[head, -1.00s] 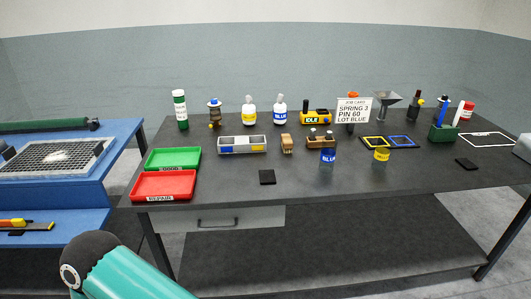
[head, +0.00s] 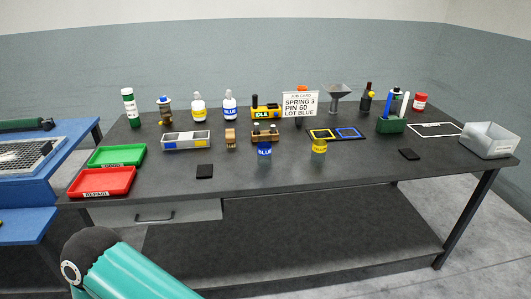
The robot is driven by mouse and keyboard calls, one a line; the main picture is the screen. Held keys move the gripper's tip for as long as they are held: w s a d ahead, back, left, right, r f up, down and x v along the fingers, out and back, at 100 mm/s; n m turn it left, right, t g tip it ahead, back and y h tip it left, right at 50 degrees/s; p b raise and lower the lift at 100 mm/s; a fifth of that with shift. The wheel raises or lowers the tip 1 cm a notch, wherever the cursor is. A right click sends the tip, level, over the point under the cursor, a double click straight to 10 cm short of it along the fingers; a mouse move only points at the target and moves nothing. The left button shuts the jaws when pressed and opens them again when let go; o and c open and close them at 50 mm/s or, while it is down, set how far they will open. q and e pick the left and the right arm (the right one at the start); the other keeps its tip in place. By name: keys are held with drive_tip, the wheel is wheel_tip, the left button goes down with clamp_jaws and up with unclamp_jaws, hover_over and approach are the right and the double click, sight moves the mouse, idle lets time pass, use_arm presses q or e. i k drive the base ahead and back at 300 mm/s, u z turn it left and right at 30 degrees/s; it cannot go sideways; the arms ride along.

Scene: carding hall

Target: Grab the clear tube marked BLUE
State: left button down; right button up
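A clear tube with a blue band (head: 264,151) stands upright on the dark table, in front of a small brown wooden rack (head: 265,134). Its band seems to carry lettering, too small to read surely. A similar clear tube with a yellow band (head: 319,148) stands to its right. A white bottle with a blue BLUE label (head: 230,105) stands farther back. One of my arms, teal with a dark joint, shows at the bottom left. Neither gripper is in the frame.
A green tray (head: 117,155) and a red REPAIR tray (head: 102,182) lie at the table's left. A job card (head: 300,104) reads SPRING 3, PIN 60, LOT BLUE. The front middle of the table is mostly clear.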

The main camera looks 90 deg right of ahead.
sight(264, 148)
drive_tip(key=z, duration=0.1)
drive_tip(key=k, duration=1.3)
drive_tip(key=z, duration=1.4)
drive_tip(key=i, duration=1.05)
drive_tip(key=z, duration=0.1)
